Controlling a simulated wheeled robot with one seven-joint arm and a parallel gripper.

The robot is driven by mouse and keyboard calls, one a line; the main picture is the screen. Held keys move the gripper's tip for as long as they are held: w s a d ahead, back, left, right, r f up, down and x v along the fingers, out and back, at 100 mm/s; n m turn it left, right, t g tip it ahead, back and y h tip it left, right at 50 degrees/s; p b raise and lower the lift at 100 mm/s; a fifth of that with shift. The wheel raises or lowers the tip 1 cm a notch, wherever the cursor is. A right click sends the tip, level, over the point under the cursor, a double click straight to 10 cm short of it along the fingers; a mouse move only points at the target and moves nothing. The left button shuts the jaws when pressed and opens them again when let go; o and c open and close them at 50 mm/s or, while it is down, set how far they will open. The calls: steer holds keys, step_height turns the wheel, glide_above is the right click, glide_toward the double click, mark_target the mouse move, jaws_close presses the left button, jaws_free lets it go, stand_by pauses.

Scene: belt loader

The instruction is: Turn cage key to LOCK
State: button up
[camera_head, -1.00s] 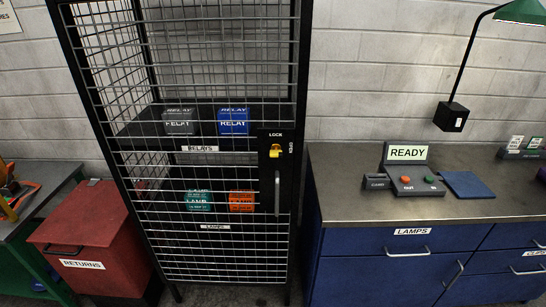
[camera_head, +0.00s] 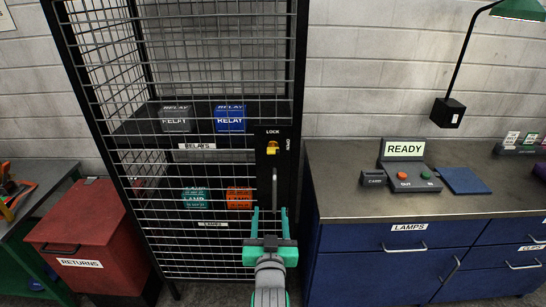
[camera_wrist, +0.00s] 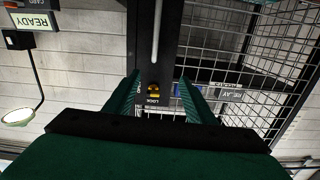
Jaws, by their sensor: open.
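The yellow cage key (camera_head: 272,147) sits in the black lock plate (camera_head: 264,166) on the cage door's right edge. The plate reads LOCK above the key and OPEN, sideways, to its right. I cannot tell clearly which mark the key points to. My gripper (camera_head: 270,210), with green fingers, is open and empty in front of the cage, lower in the picture than the key. In the wrist view the picture is upside down; the key (camera_wrist: 153,90) shows between the fingers of my gripper (camera_wrist: 160,78), apart from them.
A vertical door handle (camera_head: 274,188) is below the key, close to my fingers. The cage (camera_head: 299,80) holds relay and lamp boxes behind mesh. A red RETURNS bin (camera_head: 85,235) stands left. A blue bench (camera_head: 350,200) with a READY panel (camera_head: 404,150) stands right.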

glide_toward(273, 152)
steer(key=w, duration=0.9)
steer(key=shift+w+a+f, duration=0.15)
steer(key=shift+w+f, duration=0.05)
steer(key=shift+w, duration=0.05)
steer(key=c, duration=1)
